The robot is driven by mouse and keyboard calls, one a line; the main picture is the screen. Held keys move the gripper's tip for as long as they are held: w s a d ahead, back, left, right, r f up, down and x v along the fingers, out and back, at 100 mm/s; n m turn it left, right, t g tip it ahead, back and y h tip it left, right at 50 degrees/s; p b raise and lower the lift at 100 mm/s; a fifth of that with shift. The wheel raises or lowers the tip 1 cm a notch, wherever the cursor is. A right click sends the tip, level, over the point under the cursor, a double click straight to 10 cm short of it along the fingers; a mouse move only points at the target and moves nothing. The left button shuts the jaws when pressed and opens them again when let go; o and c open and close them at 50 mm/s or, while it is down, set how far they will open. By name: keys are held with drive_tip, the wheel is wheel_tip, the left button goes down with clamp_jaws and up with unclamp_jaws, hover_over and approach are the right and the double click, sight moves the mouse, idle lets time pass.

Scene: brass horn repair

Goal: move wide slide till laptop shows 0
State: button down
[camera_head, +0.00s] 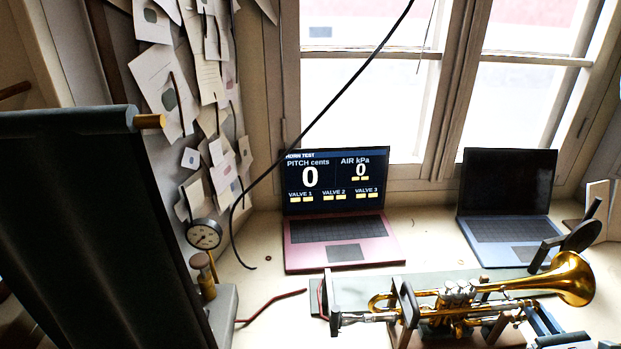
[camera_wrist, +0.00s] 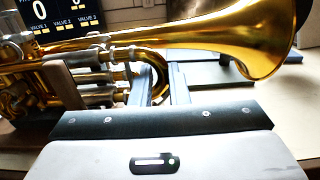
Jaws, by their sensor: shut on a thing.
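The laptop's screen also shows in part in the wrist view (camera_wrist: 60,18). The brass trumpet (camera_head: 470,300) lies in a holder, its bell to the right. In the wrist view the bell (camera_wrist: 225,45) crosses the top. A curved brass slide bow (camera_wrist: 160,75), seemingly the wide slide, lies between the fingers of my gripper (camera_wrist: 157,85), which is shut on it. My gripper (camera_head: 541,320) is at the lower right in the head view; its grip is hidden there.
A second laptop (camera_head: 507,195) with a dark screen stands at the back right. A round gauge (camera_head: 205,234) is at the left near pinned papers. A black cable hangs across the window. The bench front between the gauge and the trumpet holds a red tube (camera_head: 275,305).

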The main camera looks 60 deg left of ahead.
drive_tip(key=c, duration=1.3)
unclamp_jaws()
drive_tip(key=b+v, duration=0.2)
drive_tip(key=v, duration=1.2)
drive_tip(key=s+d+r+n+g+h, duration=0.2)
drive_tip(key=s+n+g+h, duration=0.15)
drive_tip(key=s+n, duration=0.35)
drive_tip(key=s+d+r+n+g+h, duration=0.1)
drive_tip(key=s+r+n+g+h, duration=0.15)
drive_tip(key=s+n+g, duration=0.4)
drive_tip(key=s+d+r+n+t+h, duration=0.1)
drive_tip(key=d+n+t+h, duration=0.1)
drive_tip(key=d, duration=0.4)
drive_tip(key=s+d+r+n+t+h, duration=0.2)
drive_tip(key=d+n+h, duration=0.1)
drive_tip(key=d+h, duration=0.2)
drive_tip(key=s+d+r+n+t+h, duration=0.1)
drive_tip(key=s+d+n+t+h, duration=0.1)
drive_tip(key=d, duration=0.4)
drive_tip(key=shift+s+d+r+n+h+p, duration=0.15)
drive_tip(key=shift+d+r+n+h+p, duration=0.25)
drive_tip(key=shift+n+h, duration=0.45)
